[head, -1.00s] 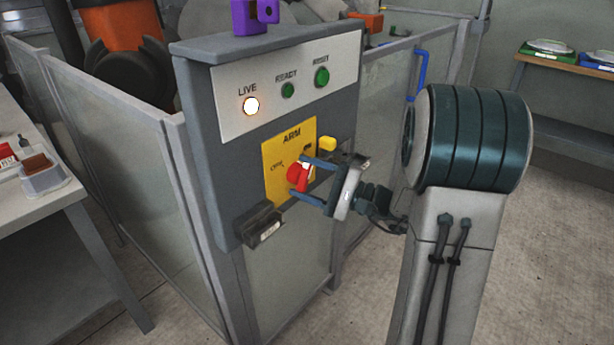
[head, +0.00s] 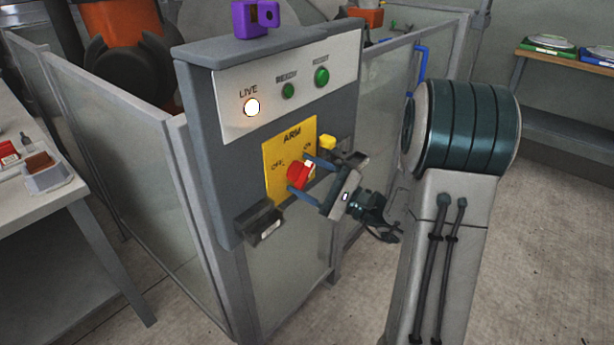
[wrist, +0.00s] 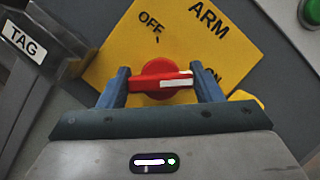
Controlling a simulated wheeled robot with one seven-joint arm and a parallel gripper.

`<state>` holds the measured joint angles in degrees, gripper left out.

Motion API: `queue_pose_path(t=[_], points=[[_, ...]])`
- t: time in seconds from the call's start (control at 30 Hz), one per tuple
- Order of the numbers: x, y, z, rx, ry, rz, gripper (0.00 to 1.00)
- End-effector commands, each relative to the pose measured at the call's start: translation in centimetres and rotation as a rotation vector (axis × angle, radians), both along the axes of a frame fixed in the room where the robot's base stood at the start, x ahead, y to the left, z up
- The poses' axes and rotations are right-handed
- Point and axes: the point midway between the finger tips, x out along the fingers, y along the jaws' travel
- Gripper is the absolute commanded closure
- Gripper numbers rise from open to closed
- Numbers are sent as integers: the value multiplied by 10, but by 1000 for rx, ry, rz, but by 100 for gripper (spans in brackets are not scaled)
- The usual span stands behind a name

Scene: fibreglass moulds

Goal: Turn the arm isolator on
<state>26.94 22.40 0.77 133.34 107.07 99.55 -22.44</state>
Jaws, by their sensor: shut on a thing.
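The arm isolator is a red rotary knob (head: 299,175) on a yellow plate (head: 275,160) marked ARM, OFF and ON, on the grey cabinet. In the wrist view the red knob (wrist: 152,84) has a white stripe on its right part, pointing toward the partly hidden ON label. My gripper (head: 312,178) is shut on the knob's handle, one blue finger on each side. In the wrist view my gripper (wrist: 162,88) has its fingers at the handle's two ends. The LIVE lamp (head: 251,107) glows white.
Two green buttons (head: 321,77) sit beside the lamp. A dark holder with a TAG label (head: 263,225) is below left of the plate. A yellow block (head: 328,142) is just right of it. A purple object (head: 254,17) stands on the cabinet top. Glazed fence panels (head: 130,180) flank the cabinet.

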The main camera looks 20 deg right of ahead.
Motion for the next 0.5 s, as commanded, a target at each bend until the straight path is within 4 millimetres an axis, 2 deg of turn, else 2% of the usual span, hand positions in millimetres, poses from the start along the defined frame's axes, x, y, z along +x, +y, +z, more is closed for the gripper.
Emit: queue_pose_path(t=[0.1,0.13,0.2,0.5], points=[[0,0,-1,3,4,1,64],[0,0,-1,3,4,1,38],[0,0,-1,2,4,0,19],[-1,0,-1,0,2,1,19]])
